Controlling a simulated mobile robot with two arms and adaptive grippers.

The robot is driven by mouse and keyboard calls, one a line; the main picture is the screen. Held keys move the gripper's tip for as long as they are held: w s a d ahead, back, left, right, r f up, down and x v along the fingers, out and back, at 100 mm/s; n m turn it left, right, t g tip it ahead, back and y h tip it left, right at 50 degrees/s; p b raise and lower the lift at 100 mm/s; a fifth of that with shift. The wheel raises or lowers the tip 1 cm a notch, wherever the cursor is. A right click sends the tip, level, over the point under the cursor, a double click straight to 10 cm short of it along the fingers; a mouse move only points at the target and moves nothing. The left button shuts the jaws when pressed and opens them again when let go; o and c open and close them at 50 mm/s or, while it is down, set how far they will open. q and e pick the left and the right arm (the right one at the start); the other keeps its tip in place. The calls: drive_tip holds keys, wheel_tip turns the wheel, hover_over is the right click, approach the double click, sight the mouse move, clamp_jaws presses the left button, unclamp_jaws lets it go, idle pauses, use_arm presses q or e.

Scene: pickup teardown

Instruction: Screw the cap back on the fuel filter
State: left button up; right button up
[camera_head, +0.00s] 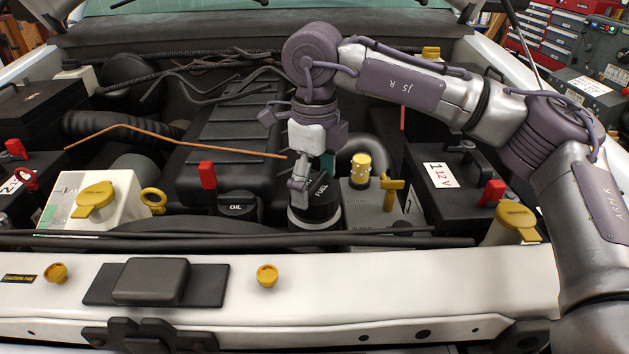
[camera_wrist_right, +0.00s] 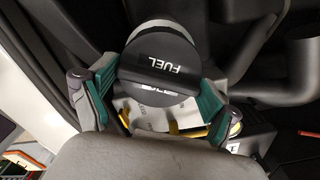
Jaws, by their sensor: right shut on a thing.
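The black cap marked FUEL (camera_head: 322,196) sits over the pale body of the fuel filter (camera_head: 301,219), right of the middle of the engine bay. My right gripper (camera_head: 312,188) reaches down from above and is shut on this cap. In the right wrist view the cap (camera_wrist_right: 160,62) lies between my two green-padded fingers (camera_wrist_right: 160,95), its lettering upside down. I cannot tell whether the cap's threads are engaged. My left gripper is not in view.
The OIL cap (camera_head: 238,205) is just left, with a red clip (camera_head: 207,175) beyond it. A grey reservoir with a yellow cap (camera_head: 361,168) stands close on the right. A copper-coloured rod (camera_head: 180,140) crosses at left. Black hoses (camera_head: 230,240) run along the front.

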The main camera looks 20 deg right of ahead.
drive_tip(key=shift+f, duration=0.15)
idle(0.5)
drive_tip(key=o, duration=0.8)
drive_tip(key=shift+o, duration=0.2)
